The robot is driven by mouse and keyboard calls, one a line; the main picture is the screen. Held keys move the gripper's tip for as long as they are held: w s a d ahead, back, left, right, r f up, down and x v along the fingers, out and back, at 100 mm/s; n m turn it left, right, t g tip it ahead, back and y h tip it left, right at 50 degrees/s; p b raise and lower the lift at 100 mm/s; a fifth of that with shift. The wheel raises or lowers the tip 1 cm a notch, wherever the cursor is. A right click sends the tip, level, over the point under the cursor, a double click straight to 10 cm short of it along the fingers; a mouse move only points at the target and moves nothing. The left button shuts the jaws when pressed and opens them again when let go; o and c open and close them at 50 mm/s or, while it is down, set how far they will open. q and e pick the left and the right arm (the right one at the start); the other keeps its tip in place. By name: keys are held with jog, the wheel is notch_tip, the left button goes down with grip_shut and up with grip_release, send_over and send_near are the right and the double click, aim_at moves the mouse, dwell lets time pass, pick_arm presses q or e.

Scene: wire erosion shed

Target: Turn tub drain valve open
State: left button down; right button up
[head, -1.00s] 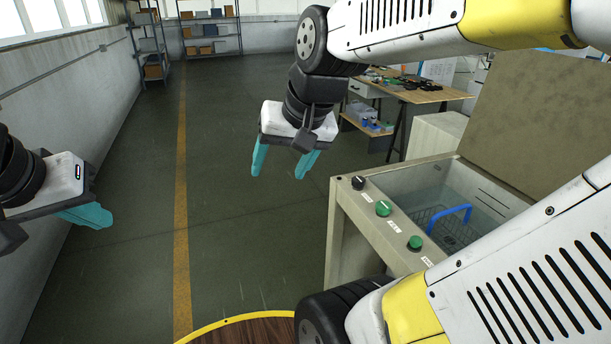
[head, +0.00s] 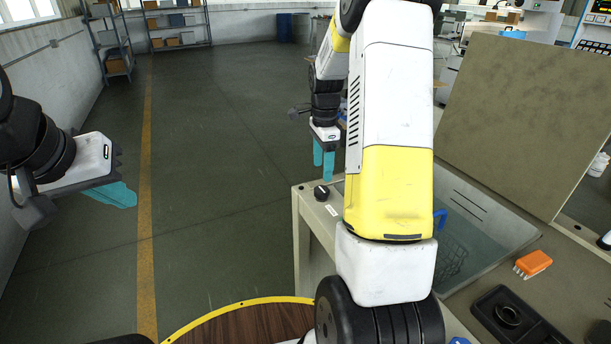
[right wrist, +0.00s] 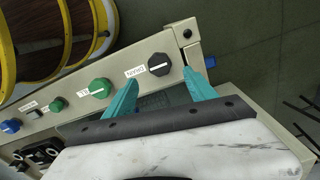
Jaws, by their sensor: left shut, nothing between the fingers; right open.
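The drain knob (head: 321,193) is black and sits at the far end of the tub's control rail. In the right wrist view the same black knob (right wrist: 159,64) stands beside a label reading "DRAIN". My right gripper (head: 323,172) is open and empty, pointing down close to the knob. In the right wrist view the knob shows beyond and between the teal fingertips (right wrist: 160,76), apart from them as far as I can tell. My left gripper (head: 124,196) is shut and empty at the far left, away from the tub. The tub (head: 497,222) is partly hidden by my right arm.
Green knob (right wrist: 97,88) labelled "FILL" lies along the rail, with another green knob (right wrist: 57,104) and a blue knob (right wrist: 11,126) further on. A wire basket (head: 452,256) sits in the tub. An orange brush (head: 535,262) lies right. Floor at left is clear.

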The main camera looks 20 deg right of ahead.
aim_at(321, 189)
notch_tip(321, 189, down, 8)
jog(key=shift+r, duration=0.2)
jog(key=c, duration=1.4)
